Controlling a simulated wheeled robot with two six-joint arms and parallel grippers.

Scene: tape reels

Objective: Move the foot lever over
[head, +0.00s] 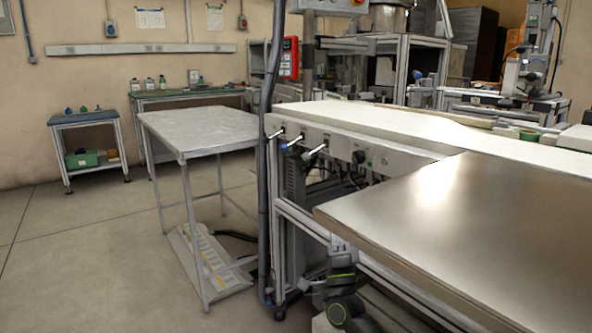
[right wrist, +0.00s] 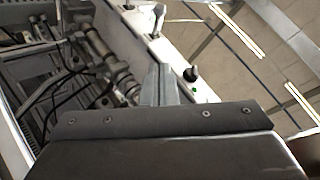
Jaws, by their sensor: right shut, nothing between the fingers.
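Several silver levers stick out of the white front panel (head: 335,147) of the long bench in the head view. The far one (head: 275,133), the middle one (head: 293,142) with a blue part by it, and the near one (head: 315,151) stand in a row. I cannot tell which is the foot lever. In the right wrist view two levers show at the top, one of them clearly (right wrist: 157,20). My right gripper (right wrist: 160,78) is shut and empty, beside the panel and apart from these levers. My left gripper is not in view.
A black knob (head: 358,156) and a green button (head: 370,159) sit nearer on the panel; the knob (right wrist: 191,73) is close to my right fingers in the wrist view. A steel tabletop (head: 460,230) fills the right foreground. A dark post (head: 268,180) stands by the far lever.

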